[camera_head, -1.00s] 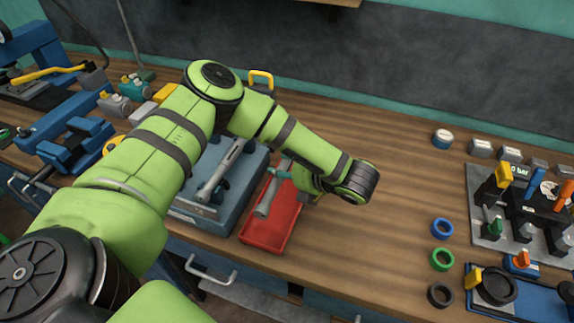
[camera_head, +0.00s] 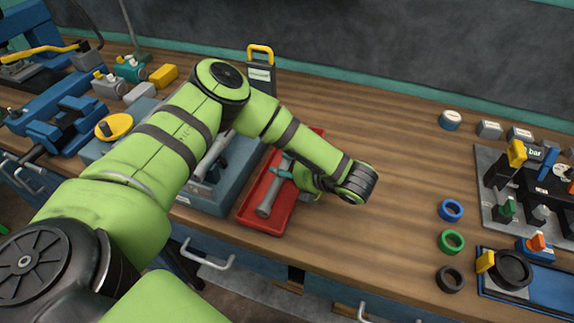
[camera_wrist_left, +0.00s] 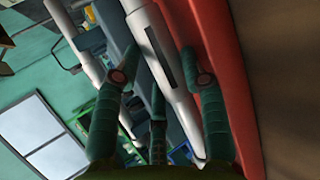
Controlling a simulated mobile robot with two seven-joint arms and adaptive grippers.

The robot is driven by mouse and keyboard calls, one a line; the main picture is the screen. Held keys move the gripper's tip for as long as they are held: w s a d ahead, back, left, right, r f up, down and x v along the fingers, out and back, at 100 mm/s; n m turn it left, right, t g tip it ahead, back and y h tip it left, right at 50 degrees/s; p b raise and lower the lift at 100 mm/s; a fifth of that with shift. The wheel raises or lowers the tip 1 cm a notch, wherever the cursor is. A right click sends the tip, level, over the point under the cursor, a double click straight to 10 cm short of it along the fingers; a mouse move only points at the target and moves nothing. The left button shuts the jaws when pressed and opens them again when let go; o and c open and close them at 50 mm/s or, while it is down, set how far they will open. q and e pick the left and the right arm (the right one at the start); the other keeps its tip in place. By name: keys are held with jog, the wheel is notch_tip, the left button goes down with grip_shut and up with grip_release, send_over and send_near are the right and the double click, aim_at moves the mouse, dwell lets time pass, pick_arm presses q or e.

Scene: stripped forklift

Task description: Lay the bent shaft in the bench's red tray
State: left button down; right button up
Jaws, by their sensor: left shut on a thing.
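The bent shaft (camera_head: 269,196) is a grey metal rod, held slanting at the red tray (camera_head: 256,220) on the bench. In the head view it overlaps the tray's inside; I cannot tell whether it touches the floor. My left gripper (camera_head: 284,173) is shut on its upper part, partly hidden by my wrist. In the left wrist view the shaft (camera_wrist_left: 166,62) passes between the fingers of the gripper (camera_wrist_left: 160,78), and the tray's red wall (camera_wrist_left: 226,75) is beside it. My right gripper is not in view.
A blue-grey block (camera_head: 212,203) with another grey shaft (camera_head: 213,157) on it stands left of the tray. A yellow-handled device (camera_head: 260,65) stands behind. Coloured rings (camera_head: 451,210) and a fixture board (camera_head: 497,170) lie at the right. Bare bench lies between.

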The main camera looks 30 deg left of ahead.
pick_arm(q)
jog(key=shift+r, duration=0.15)
jog(key=c, duration=0.6)
grip_release()
jog(key=shift+s, duration=0.15)
jog(key=shift+d+f, duration=0.1)
jog(key=shift+f, duration=0.1)
jog(key=shift+f, duration=0.15)
jog(key=shift+c, duration=1)
